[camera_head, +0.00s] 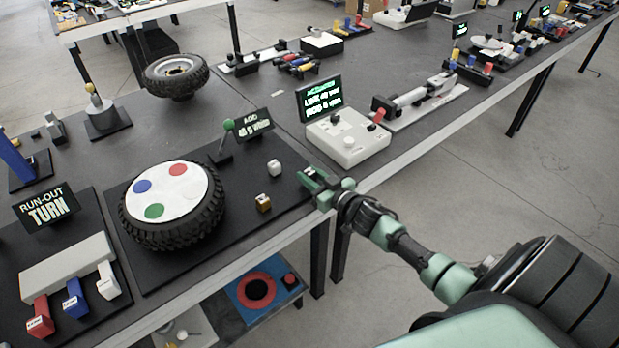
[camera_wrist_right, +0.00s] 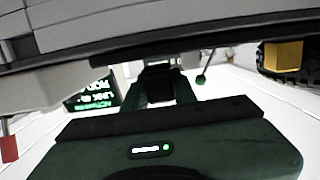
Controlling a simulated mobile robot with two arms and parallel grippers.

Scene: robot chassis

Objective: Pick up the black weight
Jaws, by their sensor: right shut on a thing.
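My right gripper (camera_head: 308,178) reaches in from the right over the right edge of the black mat (camera_head: 240,232) under the wheel. In the right wrist view, its two dark green fingers (camera_wrist_right: 163,90) are shut on the black weight (camera_wrist_right: 159,76), a small dark block between the fingertips. In the head view the weight is hard to make out against the dark mat. A white weight (camera_head: 274,168) and a brass-coloured weight (camera_head: 263,203) stand on the mat to the left of the gripper. The brass one also shows in the right wrist view (camera_wrist_right: 284,55). My left gripper is not in view.
The wheel (camera_head: 172,205) with coloured dots lies left of the weights. A sign (camera_head: 255,124) reads "ADD 45 g white", next to a green-knobbed lever (camera_head: 228,125). A grey box (camera_head: 348,138) with a screen (camera_head: 320,98) stands behind the gripper. The table's front edge runs below it.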

